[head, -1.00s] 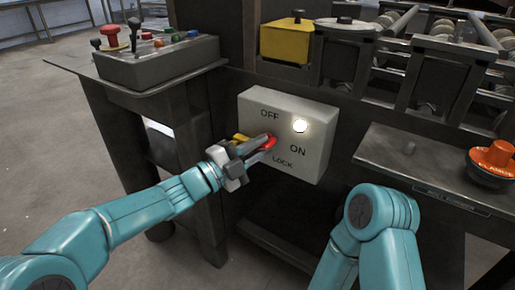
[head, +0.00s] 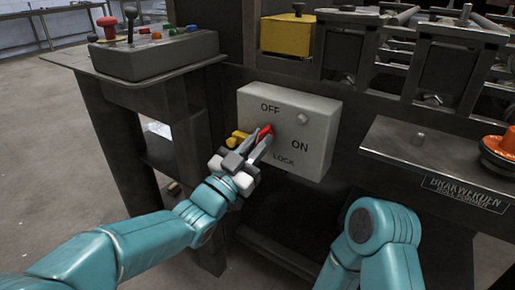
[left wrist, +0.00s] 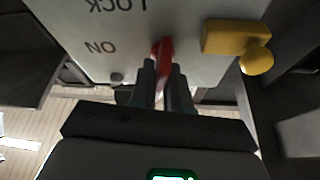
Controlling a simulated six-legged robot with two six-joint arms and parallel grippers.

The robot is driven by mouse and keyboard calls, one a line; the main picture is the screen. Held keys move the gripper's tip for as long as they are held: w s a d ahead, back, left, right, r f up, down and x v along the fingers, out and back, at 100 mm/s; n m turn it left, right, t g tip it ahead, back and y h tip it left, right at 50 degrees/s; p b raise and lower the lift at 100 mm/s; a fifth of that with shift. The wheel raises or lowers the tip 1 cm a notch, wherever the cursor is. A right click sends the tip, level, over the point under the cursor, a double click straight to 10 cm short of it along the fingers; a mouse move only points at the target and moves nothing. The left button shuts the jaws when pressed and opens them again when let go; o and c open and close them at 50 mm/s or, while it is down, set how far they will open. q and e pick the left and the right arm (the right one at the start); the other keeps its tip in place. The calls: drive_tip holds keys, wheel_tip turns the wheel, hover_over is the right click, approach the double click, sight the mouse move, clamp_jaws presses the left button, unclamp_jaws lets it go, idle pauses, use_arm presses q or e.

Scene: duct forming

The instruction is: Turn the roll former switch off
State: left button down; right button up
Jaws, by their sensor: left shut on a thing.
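The roll former switch box (head: 318,120) is a pale grey box on the front of the machine, marked OFF, ON and LOCK. Its red switch handle (head: 265,131) points up toward OFF in the head view. My left gripper (head: 258,146) is shut on the red handle, which also shows between the fingers in the left wrist view (left wrist: 164,48). The round lamp (head: 303,118) on the box is unlit. A yellow lock piece (head: 238,136) sits at the box's left side, and it shows in the left wrist view (left wrist: 232,37). My right gripper is out of view.
A grey control panel (head: 160,58) with a red knob, a lever and coloured buttons stands upper left. A yellow block (head: 287,36) and rollers are above the box. Open floor lies left.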

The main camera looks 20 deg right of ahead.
use_arm(q)
drive_tip(key=shift+r+n+t+y+b, duration=0.2)
drive_tip(key=shift+n+t, duration=0.25)
drive_tip(key=shift+n, duration=0.4)
drive_tip(key=shift+n+t+y+b, duration=0.1)
drive_tip(key=shift+n+t+y, duration=0.3)
drive_tip(key=shift+n, duration=0.45)
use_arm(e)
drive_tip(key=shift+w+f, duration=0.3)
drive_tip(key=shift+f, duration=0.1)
use_arm(q)
drive_tip(key=shift+r, duration=0.1)
drive_tip(key=c, duration=1.2)
unclamp_jaws()
drive_tip(key=shift+d, duration=0.1)
drive_tip(key=shift+f, duration=0.2)
drive_tip(key=shift+f, duration=0.1)
